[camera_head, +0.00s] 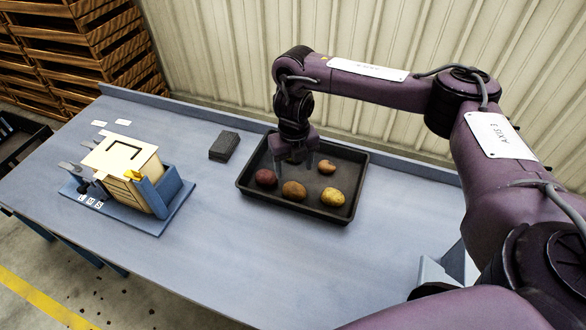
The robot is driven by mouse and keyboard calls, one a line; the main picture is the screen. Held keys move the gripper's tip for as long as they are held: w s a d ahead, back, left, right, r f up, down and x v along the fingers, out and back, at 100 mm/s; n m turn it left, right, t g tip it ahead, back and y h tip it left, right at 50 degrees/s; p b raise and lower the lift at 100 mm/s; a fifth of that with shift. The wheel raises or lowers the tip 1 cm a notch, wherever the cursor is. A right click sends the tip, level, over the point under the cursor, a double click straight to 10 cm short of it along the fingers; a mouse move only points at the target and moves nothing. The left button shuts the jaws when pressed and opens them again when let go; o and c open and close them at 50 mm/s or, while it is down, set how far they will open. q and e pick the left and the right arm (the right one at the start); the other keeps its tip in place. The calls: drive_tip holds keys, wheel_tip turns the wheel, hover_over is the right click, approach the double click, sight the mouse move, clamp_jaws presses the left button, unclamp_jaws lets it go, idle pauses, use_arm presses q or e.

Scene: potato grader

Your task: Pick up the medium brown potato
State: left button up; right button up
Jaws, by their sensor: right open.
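The medium brown potato (293,190) lies in a black tray (355,156), near the front wall. A reddish potato (265,178) lies to its left and a yellowish potato with dark marks (332,197) to its right. A smaller brown potato (327,166) lies further back. My right gripper (293,165) points down over the tray, behind the medium brown potato in the picture. It is open, with nothing seen between its fingers. Its exact height above the tray is hard to tell. My left gripper is not in view.
A wooden box-like grader (125,165) on a blue base stands at the left, with labels L, M, S at its front. A dark block (224,146) lies left of the tray. The blue-grey table (220,250) is clear in front. A corrugated wall rises behind.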

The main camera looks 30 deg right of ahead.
sight(294, 186)
drive_tip(key=shift+a+f, duration=0.1)
drive_tip(key=shift+f, duration=0.15)
drive_tip(key=f, duration=0.1)
drive_tip(key=s+f, duration=0.1)
drive_tip(key=f, duration=0.1)
drive_tip(key=shift+s+a+f+b, duration=0.1)
drive_tip(key=shift+s+a+b, duration=0.1)
drive_tip(key=shift+b, duration=0.2)
wheel_tip(294, 186, down, 4)
drive_tip(key=shift+r, duration=0.25)
drive_tip(key=shift+c, duration=0.5)
drive_tip(key=c, duration=0.7)
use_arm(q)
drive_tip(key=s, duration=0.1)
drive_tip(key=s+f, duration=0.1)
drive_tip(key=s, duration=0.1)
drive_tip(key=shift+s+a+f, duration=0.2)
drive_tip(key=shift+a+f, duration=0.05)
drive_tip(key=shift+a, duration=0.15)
use_arm(e)
drive_tip(key=shift+w+r, duration=0.1)
